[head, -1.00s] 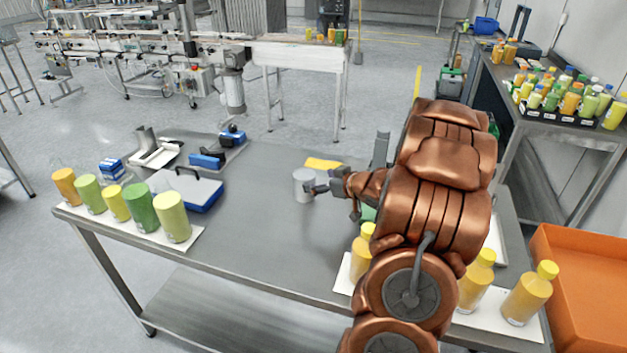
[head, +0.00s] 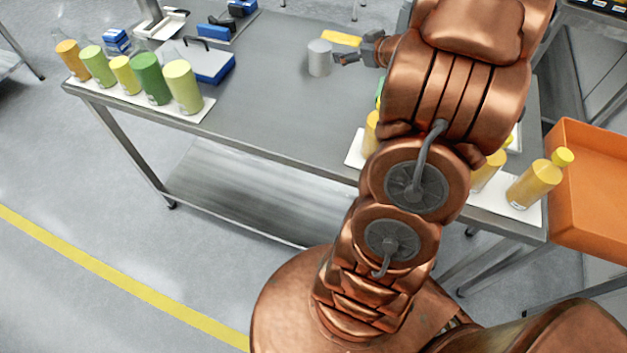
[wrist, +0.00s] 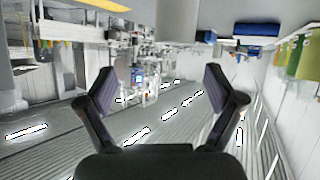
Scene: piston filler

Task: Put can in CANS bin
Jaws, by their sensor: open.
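The can (head: 319,60) is a plain grey cylinder standing upright on the metal table, near its far edge. In the wrist view its grey side (wrist: 178,18) is cut off by the top edge, above the gap between my fingers. My gripper (head: 347,59) is just to the right of the can in the head view, its fingers pointing at it. In the wrist view the fingers (wrist: 160,92) are spread wide with nothing between them. An orange bin (head: 592,200) stands off the table's right end; no CANS label is readable.
A yellow item (head: 341,38) lies behind the can. Green, yellow and orange containers (head: 148,78) stand at the table's left; a blue-and-white case (head: 205,60) is behind them. Yellow bottles (head: 533,185) stand at the right. My arm covers the table's right part. The table's middle is clear.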

